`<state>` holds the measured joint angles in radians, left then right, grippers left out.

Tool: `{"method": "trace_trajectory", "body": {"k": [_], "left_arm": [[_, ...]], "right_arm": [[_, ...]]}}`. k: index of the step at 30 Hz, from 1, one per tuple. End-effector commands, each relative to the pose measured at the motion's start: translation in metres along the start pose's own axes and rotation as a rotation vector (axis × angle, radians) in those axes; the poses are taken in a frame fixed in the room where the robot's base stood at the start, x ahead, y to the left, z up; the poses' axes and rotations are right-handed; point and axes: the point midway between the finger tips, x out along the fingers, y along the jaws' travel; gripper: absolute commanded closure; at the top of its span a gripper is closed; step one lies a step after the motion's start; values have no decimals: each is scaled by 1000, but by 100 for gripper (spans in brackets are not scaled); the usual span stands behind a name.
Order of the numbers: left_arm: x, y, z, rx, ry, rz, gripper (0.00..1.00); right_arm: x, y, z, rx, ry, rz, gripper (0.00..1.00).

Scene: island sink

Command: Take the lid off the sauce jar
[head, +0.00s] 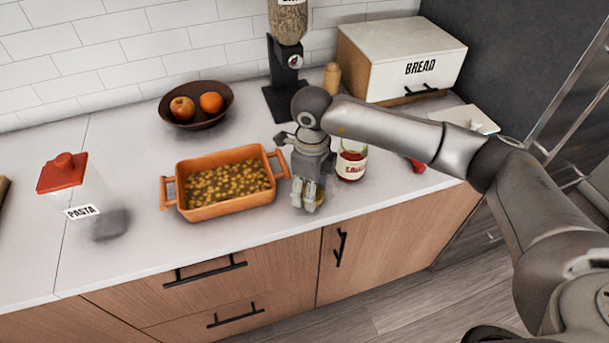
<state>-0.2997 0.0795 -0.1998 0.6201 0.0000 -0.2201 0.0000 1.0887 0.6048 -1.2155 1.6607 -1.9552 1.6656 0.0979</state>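The sauce jar (351,167) is a glass jar with red contents and a white label, upright on the counter right of the orange baking dish. My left gripper is out of view.
The orange dish (184,195) of food stands left of the gripper, and a clear pasta jar (82,212) with a red lid farther left. Behind are a fruit bowl (170,118), a dispenser (285,75) and a bread box (379,70). A small red object (418,166) lies to the right.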

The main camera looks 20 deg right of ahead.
Motion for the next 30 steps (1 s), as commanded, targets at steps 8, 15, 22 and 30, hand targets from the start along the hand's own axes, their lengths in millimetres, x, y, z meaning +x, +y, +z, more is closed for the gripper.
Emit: {"method": "trace_trajectory", "body": {"k": [8, 15, 22, 30], "left_arm": [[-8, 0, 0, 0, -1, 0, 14], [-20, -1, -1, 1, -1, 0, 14], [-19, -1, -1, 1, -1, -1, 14], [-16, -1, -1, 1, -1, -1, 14]], "right_arm": [[-2, -17, 16, 2, 0, 0, 75], [8, -30, 27, 0, 3, 2, 75], [15, -30, 27, -1, 0, -1, 75], [18, -30, 27, -1, 0, -1, 41]]}}
